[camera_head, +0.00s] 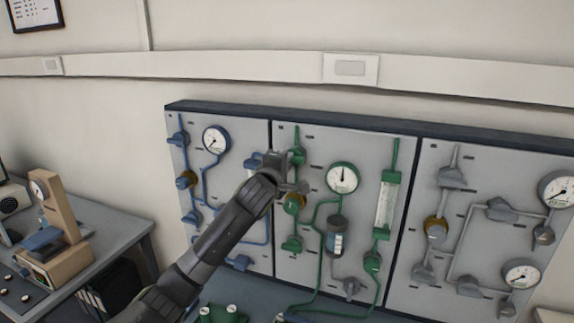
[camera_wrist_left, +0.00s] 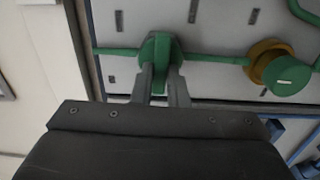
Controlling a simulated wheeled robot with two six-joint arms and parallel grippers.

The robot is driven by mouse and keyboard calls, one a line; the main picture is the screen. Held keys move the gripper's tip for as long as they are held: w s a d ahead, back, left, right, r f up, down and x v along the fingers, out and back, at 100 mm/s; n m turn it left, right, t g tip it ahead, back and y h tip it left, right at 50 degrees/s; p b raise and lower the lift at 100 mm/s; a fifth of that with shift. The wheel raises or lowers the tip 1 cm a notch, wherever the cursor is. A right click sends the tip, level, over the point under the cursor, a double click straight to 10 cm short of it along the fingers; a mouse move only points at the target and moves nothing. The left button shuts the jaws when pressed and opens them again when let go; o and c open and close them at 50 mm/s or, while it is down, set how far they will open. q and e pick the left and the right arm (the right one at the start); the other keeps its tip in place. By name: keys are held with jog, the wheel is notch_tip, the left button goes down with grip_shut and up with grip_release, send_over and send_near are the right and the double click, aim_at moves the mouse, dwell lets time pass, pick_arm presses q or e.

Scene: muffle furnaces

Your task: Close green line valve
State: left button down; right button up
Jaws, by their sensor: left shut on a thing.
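The upper green line valve (camera_head: 298,155) sits on the middle panel's green pipe, partly hidden by my left gripper (camera_head: 290,170). In the left wrist view the same green valve (camera_wrist_left: 156,48) shows its handle between the two fingers of my left gripper (camera_wrist_left: 160,78), which is shut on it. A green knob with a brass collar (camera_head: 294,202) sits below on the same line; it also shows in the left wrist view (camera_wrist_left: 287,75). Another green valve (camera_head: 291,244) is lower on that line. My right gripper is not in view.
The middle panel (camera_head: 313,262) also carries a gauge (camera_head: 342,177) and a green flow tube (camera_head: 386,203) close to the right of my gripper. Blue valves (camera_head: 184,180) are on the left panel, grey valves (camera_head: 436,229) on the right one. A side table (camera_head: 115,235) stands at the left.

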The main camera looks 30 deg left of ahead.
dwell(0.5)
pick_arm(q)
jog(key=c, duration=1.4)
grip_release()
jog(key=shift+a, duration=0.1)
jog(key=shift+c, duration=0.2)
jog(key=shift+s, duration=0.1)
jog(key=b+v, duration=0.4)
jog(key=v, duration=1.3)
jog(key=shift+s+f, duration=0.1)
jog(key=shift+f, duration=0.05)
